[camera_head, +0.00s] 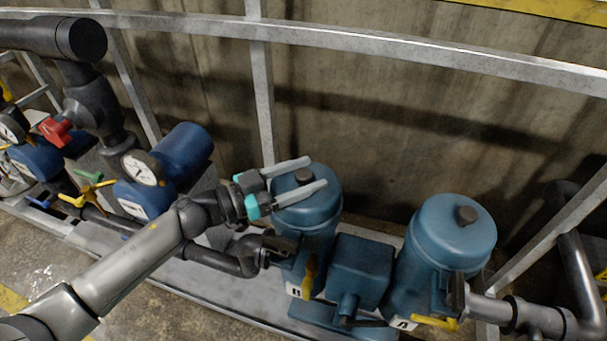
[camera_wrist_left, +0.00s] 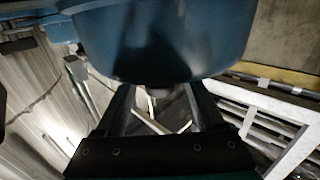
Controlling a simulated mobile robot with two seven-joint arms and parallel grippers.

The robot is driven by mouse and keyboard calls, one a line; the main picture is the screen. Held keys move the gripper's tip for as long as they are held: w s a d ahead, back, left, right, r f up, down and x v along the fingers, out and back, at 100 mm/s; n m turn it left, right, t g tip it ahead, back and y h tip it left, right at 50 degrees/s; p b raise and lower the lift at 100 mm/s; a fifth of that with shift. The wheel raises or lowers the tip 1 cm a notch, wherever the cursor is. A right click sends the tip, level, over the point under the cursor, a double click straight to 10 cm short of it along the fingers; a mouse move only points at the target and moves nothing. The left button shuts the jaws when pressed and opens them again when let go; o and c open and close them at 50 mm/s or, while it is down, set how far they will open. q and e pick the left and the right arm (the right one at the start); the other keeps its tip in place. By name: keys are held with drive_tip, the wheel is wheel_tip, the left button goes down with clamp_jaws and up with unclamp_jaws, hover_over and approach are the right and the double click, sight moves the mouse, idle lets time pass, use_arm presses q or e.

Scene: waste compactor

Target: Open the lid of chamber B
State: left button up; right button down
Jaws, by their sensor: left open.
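Chamber B (camera_head: 310,228) is the left of two blue cylinders in the head view, with a blurred label low on its front. Its domed blue lid (camera_head: 325,190) is closed and has a dark knob (camera_head: 304,176) on top. My left gripper (camera_head: 318,172) is open, its two grey fingers reaching over the lid on either side of the knob, with nothing gripped. In the left wrist view the blue lid (camera_wrist_left: 160,40) fills the top, and the knob (camera_wrist_left: 160,91) shows partly between the spread fingers (camera_wrist_left: 162,88). I cannot tell whether a finger touches it. My right gripper is out of view.
Chamber A (camera_head: 440,250), with its own knobbed lid, stands to the right, and a blue box (camera_head: 359,270) sits between the chambers. A metal railing (camera_head: 400,55) runs behind. Blue gauge units (camera_head: 150,185) and pipes stand on the left. The space above the lids looks clear.

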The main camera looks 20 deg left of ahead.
use_arm(q)
clamp_jaws()
idle(0.5)
idle(0.8)
